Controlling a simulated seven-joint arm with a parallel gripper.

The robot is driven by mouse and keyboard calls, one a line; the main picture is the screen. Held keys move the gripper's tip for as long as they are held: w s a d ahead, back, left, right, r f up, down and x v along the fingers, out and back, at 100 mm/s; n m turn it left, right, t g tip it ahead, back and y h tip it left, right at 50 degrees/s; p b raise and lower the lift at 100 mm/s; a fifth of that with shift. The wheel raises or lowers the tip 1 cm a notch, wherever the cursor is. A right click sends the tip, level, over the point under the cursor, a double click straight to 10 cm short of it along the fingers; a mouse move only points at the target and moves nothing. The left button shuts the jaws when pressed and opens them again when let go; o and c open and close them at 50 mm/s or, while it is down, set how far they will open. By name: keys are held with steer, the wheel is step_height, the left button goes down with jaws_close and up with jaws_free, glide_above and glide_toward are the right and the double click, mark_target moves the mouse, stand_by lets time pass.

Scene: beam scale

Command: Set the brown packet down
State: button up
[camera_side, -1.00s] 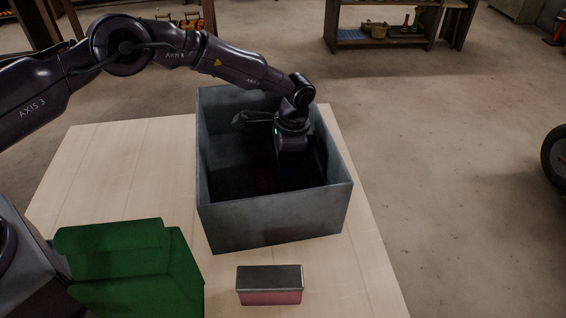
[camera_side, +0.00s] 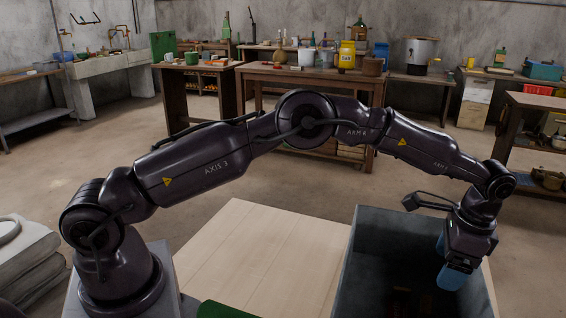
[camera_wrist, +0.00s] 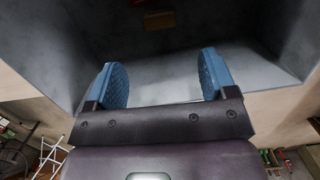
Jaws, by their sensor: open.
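My gripper (camera_side: 447,264) has two blue fingers and is over the grey open-topped box (camera_side: 366,245), near the rim's height. In the wrist view my gripper (camera_wrist: 161,78) is open, with nothing between the fingers. A small brown block-like thing, apparently the brown packet (camera_wrist: 159,21), lies in the dark inside of the box, beyond the fingertips and apart from them. A reddish bit shows beside it at the frame's top edge. In the side view the box floor is too dark to make the packet out clearly.
The box walls stand close around my gripper. The pale wooden table (camera_side: 265,250) is bare to the left of the box. A green object (camera_side: 224,310) shows at the bottom edge. Cluttered benches stand well back.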

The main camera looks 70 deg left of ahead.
steer(key=s+a+r+n+t, duration=0.2)
steer(key=s+a+r, duration=0.3)
steer(key=r, duration=0.5)
steer(key=s+a+r+n+t, duration=0.1)
steer(key=s+a+r, duration=0.2)
steer(key=s+r, duration=0.5)
steer(key=s+a+r+n+t, duration=0.1)
steer(key=s+a+n, duration=0.2)
steer(key=s, duration=0.6)
steer(key=s+a+r+n+t+h, duration=0.1)
steer(key=s+a, duration=0.3)
steer(key=s, duration=0.6)
steer(key=shift+s+r+n+t, duration=0.15)
steer(key=shift+s+n+t, duration=0.05)
steer(key=shift+n+t, duration=0.65)
